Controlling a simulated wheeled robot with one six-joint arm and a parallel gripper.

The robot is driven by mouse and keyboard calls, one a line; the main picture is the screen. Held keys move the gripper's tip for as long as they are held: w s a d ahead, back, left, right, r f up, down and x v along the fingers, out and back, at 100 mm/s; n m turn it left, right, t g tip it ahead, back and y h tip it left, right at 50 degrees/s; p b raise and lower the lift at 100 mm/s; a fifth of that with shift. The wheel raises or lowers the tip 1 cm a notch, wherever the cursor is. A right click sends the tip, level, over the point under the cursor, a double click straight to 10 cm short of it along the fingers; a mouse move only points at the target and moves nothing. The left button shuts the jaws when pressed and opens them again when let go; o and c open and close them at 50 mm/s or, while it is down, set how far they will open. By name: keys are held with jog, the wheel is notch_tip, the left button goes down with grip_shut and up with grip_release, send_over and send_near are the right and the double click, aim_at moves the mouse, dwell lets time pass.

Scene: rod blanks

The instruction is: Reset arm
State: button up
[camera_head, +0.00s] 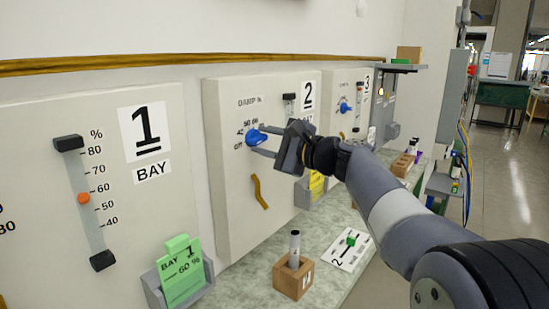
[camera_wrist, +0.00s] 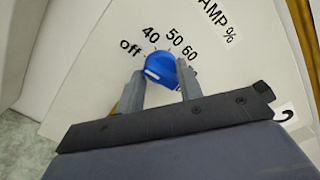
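My gripper (camera_head: 267,142) is at the panel of bay 2 in the head view, with its fingers spread around a blue knob (camera_head: 256,138). In the wrist view the blue knob (camera_wrist: 160,70) sits between the two grey fingertips of my gripper (camera_wrist: 160,88). A gap shows by the left finger; whether the right finger touches the knob I cannot tell. The knob's white mark points toward the lower left, near "off". The dial (camera_wrist: 172,40) reads off, 40, 50 and 60; the higher marks are partly hidden.
A green card (camera_head: 180,272) sits in a holder below. A wooden block (camera_head: 293,276) with an upright rod stands on the bench. The bay 3 panel (camera_head: 343,95) is farther back.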

jog(key=shift+r+m+p, duration=0.1)
jog(key=shift+m+p, duration=1)
